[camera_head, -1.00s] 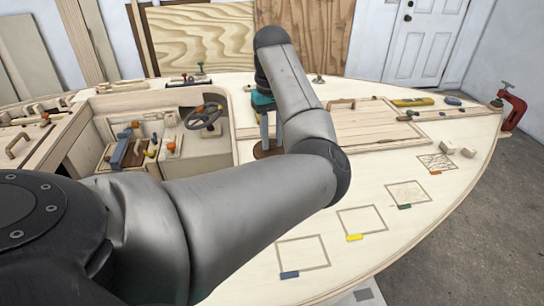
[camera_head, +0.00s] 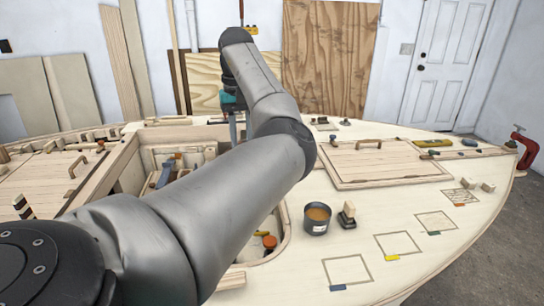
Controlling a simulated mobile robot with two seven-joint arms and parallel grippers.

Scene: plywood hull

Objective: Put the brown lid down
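My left arm comes in from the lower left and crosses the middle of the view. My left gripper (camera_head: 234,127) points down above the hull's deck, with its teal body (camera_head: 231,102) partly showing. Its fingertips are hidden behind my forearm, so I cannot tell whether they are open or shut. I cannot see the brown lid now. A dark open can (camera_head: 317,221) with brown contents stands on the deck, right of my forearm. My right gripper is not in view.
A brush-like block (camera_head: 348,214) stands just right of the can. A wooden hatch (camera_head: 385,162) with a handle lies behind it. Outlined squares (camera_head: 398,245) with coloured tabs line the right deck. A recessed cockpit (camera_head: 165,160) is partly behind my arm. A red clamp (camera_head: 527,147) grips the right edge.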

